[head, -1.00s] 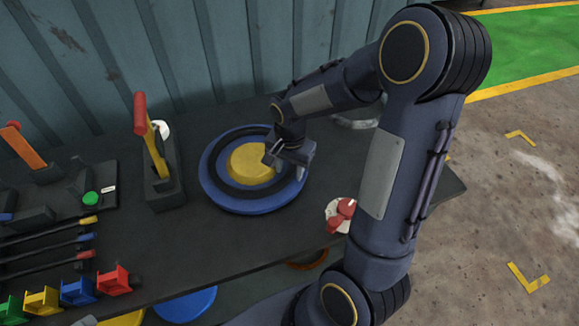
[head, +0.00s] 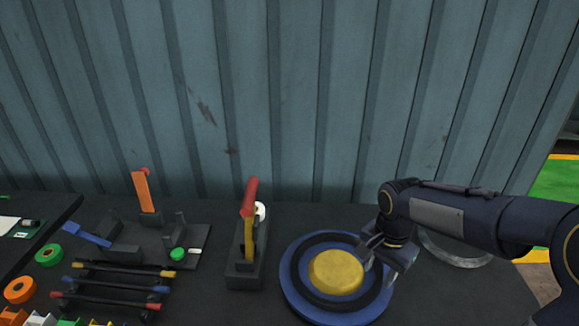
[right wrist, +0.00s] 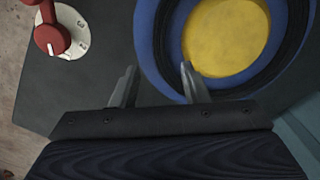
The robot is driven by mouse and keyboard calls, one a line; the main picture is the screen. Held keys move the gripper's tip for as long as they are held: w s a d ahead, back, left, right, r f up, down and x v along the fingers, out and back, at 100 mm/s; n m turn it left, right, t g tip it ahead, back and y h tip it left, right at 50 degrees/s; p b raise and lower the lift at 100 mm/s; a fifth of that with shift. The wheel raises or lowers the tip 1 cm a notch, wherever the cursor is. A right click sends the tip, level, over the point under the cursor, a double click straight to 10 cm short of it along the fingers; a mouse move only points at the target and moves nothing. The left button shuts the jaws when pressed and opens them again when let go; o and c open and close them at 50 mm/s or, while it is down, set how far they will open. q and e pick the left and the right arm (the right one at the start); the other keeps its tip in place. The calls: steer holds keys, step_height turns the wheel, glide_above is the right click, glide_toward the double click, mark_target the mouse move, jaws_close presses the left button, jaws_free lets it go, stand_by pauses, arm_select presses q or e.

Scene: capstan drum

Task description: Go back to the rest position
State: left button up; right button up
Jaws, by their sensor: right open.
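The capstan drum (head: 299,285) is a blue disc with a black ring and a yellow centre (head: 336,272), lying on the dark bench at the lower right of the head view. My right gripper (head: 378,262) is at the drum's right side in the head view. In the right wrist view its two fingers (right wrist: 158,84) stand apart with nothing between them, and the blue rim and yellow centre (right wrist: 225,35) show beyond them. I cannot tell whether it touches the drum. My left gripper is not in view.
A red-handled lever (head: 249,215) stands left of the drum. Farther left are an orange lever (head: 145,192), a green button (head: 178,254) and several coloured-ended rods (head: 115,285). A red knob on a white dial (right wrist: 52,35) shows in the right wrist view. A corrugated wall (head: 290,90) closes the back.

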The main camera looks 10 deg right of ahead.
steer(key=s+a+r+n+t+y, duration=0.2)
steer(key=s+a+n, duration=0.2)
steer(key=s, duration=0.4)
steer(key=s+a+r+n+t+y, duration=0.1)
steer(key=s+a+r+n+t, duration=0.2)
steer(key=s+n, duration=0.3)
steer(key=shift+s+a+y, duration=0.4)
steer(key=shift+s+a, duration=0.35)
steer(key=shift+s, duration=0.1)
